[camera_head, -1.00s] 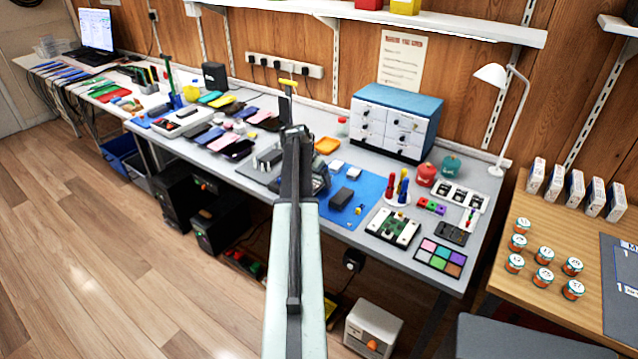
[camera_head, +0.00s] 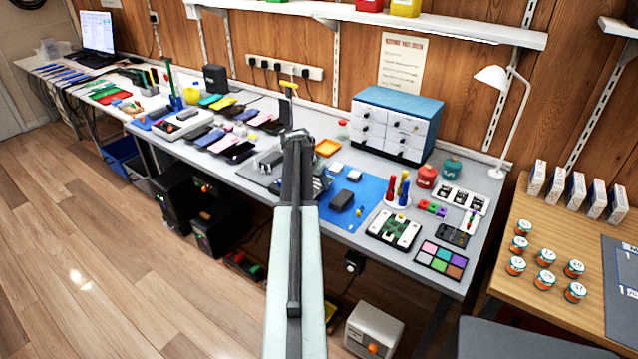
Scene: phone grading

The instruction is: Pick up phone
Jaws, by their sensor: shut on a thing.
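My arm reaches away from the camera over the grey workbench (camera_head: 225,172). My gripper (camera_head: 296,135) is at its far end, seen from behind, and the arm hides most of the jaws. It is shut on a thin dark slab, which looks like the phone (camera_head: 285,113) and stands up just beyond the jaws. How the jaws grip it is hidden. Several other dark and coloured phones (camera_head: 239,151) lie on the bench to the left of the gripper.
A blue mat (camera_head: 373,190) with small dark items lies right of my arm. A drawer unit with a blue top (camera_head: 396,122) stands behind it. An orange tray (camera_head: 327,147) is close to the gripper's right. A yellow piece (camera_head: 288,85) shows above the slab.

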